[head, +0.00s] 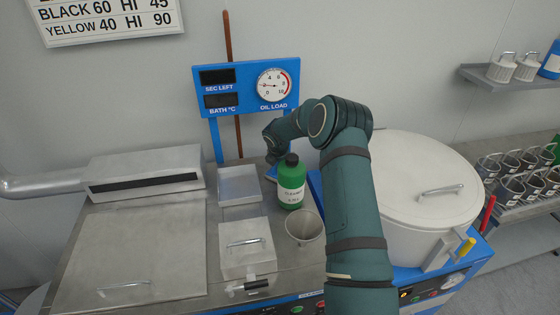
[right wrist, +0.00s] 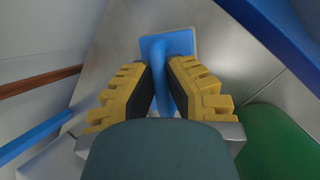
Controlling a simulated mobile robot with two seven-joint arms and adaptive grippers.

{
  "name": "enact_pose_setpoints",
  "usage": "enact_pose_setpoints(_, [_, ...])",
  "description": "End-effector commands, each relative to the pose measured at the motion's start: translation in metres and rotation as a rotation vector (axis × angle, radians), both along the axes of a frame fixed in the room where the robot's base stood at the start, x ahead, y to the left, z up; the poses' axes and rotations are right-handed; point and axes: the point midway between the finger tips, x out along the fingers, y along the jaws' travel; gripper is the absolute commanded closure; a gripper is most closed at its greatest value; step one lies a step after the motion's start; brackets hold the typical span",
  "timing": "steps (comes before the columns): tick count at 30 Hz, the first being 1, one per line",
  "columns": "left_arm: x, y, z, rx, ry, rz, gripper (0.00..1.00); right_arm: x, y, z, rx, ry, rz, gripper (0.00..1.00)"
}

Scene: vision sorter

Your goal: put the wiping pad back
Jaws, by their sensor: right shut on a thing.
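The wiping pad (right wrist: 180,42) has a blue upright handle on a flat blue plate with a pale edge, seen in the right wrist view. My right gripper (right wrist: 160,68) is shut on its handle, with a yellow finger on each side. The plate is over or on the steel worktop; I cannot tell whether it touches. In the head view my right arm reaches to the back of the worktop, behind the green bottle (head: 291,184). There the pad (head: 271,173) shows only as a bit of blue. My left gripper is not in view.
A gauge panel (head: 246,86) on blue posts and a brown rod (head: 228,45) stand behind. A shallow steel tray (head: 238,184), a lidded box (head: 245,262) and a metal cup (head: 305,229) are close by. A large lidded drum (head: 412,166) stands right of my arm.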

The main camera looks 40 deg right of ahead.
Motion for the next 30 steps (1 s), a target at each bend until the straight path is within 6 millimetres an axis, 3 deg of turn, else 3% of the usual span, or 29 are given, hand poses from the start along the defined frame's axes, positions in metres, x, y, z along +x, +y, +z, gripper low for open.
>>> enact_pose_setpoints(1, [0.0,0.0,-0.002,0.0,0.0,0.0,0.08,0.0,0.0,-0.003,0.0,0.0,0.0,1.0])
enact_pose_setpoints(2, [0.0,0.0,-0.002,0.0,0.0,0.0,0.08,0.0,0.0,-0.002,0.0,0.0,0.0,0.77])
enact_pose_setpoints(3, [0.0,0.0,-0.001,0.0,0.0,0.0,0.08,0.0,0.0,-0.002,0.0,0.0,0.0,0.66])
enact_pose_setpoints(12, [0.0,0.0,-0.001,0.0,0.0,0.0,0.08,0.0,0.0,-0.001,0.0,0.0,0.0,0.66])
enact_pose_setpoints(17, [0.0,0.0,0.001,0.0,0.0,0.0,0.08,-0.002,0.003,0.01,0.0,-0.001,0.001,0.66])
enact_pose_setpoints(30, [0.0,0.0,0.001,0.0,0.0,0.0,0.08,-0.026,0.029,0.086,-0.001,-0.001,0.001,0.66])
